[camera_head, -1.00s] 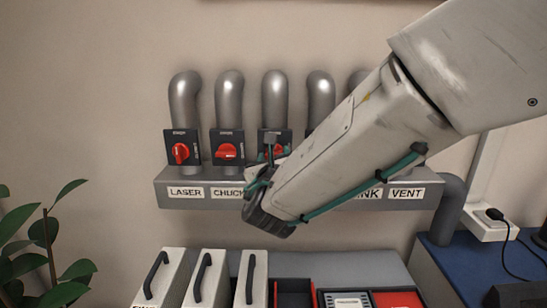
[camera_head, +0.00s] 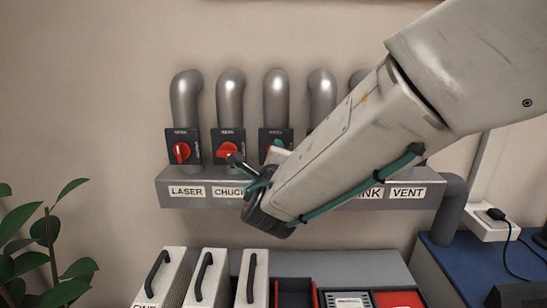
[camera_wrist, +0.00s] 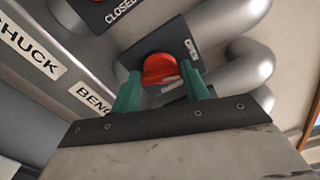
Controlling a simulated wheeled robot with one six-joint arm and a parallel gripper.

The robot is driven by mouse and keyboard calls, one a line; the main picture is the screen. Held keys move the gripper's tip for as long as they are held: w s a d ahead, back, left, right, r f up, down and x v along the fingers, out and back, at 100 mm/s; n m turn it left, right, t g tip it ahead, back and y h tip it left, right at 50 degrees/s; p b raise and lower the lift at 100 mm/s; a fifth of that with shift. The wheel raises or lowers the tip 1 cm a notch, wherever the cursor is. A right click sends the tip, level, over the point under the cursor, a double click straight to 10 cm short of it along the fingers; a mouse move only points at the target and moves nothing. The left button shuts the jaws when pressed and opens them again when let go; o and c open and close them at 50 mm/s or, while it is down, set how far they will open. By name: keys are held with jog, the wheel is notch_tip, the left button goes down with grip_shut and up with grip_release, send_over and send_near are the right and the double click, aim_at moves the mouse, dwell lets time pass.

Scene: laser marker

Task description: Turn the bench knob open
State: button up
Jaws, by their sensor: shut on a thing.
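The bench knob (camera_wrist: 160,68) is red and sits on a dark plate with an "OPEN" mark at its right, in the wrist view. The bench label (camera_wrist: 92,97) is partly cut off by my gripper. My gripper (camera_wrist: 161,76) has its green fingers on both sides of the knob and is shut on it. In the head view my gripper (camera_head: 277,146) is at the third dark plate (camera_head: 269,134) from the left.
The red laser knob (camera_head: 181,152) and chuck knob (camera_head: 227,149) are to the left on the grey manifold (camera_head: 300,184). Grey pipes rise behind. A plant (camera_head: 50,240) is at left.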

jog(key=shift+n, duration=1.8)
jog(key=o, duration=1)
jog(key=s, duration=0.8)
jog(key=shift+a+f, duration=0.1)
jog(key=shift+a, duration=0.1)
